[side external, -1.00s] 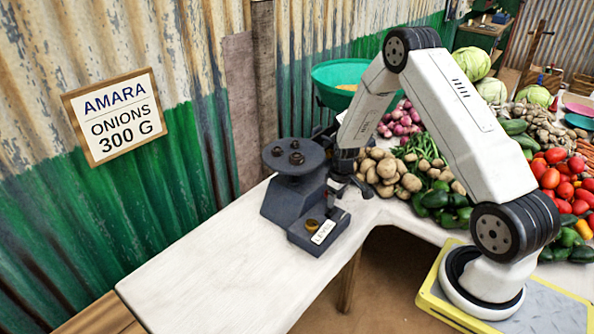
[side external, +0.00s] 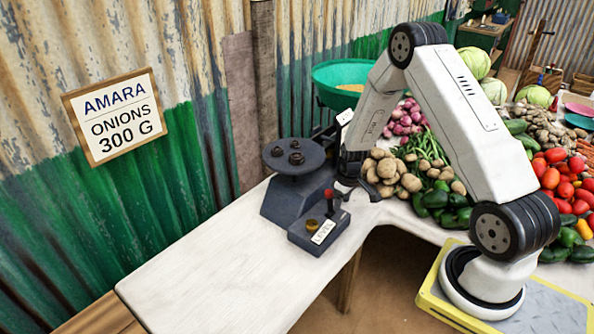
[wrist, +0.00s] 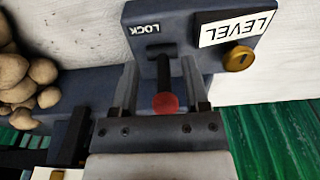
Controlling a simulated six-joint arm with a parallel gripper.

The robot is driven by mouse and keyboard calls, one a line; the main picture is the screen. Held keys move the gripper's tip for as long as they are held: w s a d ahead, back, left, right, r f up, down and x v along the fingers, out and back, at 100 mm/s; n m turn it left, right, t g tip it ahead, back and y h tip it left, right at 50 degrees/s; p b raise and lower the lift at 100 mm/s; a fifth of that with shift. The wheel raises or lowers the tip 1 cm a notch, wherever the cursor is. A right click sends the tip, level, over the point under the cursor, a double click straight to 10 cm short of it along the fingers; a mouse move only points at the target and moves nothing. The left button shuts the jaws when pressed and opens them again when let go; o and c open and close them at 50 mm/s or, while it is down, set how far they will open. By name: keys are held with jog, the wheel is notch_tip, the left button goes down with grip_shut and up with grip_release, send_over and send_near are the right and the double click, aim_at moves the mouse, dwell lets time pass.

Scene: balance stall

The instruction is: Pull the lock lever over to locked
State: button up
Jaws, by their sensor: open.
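The lock lever is a black shaft (wrist: 163,72) with a red knob (wrist: 166,103), rising from the dark grey base of the balance. A white LOCK label (wrist: 145,30) is on the base beside the shaft's foot. In the side view the red knob (side external: 328,193) shows just left of my gripper (side external: 356,190). In the wrist view my gripper (wrist: 162,88) is open, with the knob and shaft between its fingers and gaps on both sides. I cannot tell whether anything touches. The balance (side external: 284,205) stands on the white counter, with several dark weights on its round pan (side external: 290,165).
A LEVEL label (side external: 324,232) and brass knob (side external: 311,225) are on the base front. Potatoes (side external: 388,172) lie close to the right of my gripper. A green bowl (side external: 340,85) stands behind. The white counter (side external: 215,260) is clear at front left.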

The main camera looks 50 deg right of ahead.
jog(key=shift+s, duration=0.35)
dwell(0.3)
jog(key=shift+s, duration=0.8)
jog(key=shift+s, duration=0.6)
jog(key=shift+s, duration=0.35)
jog(key=shift+s, duration=0.3)
jog(key=o, duration=0.6)
jog(key=shift+c, duration=0.2)
jog(key=shift+r, duration=0.15)
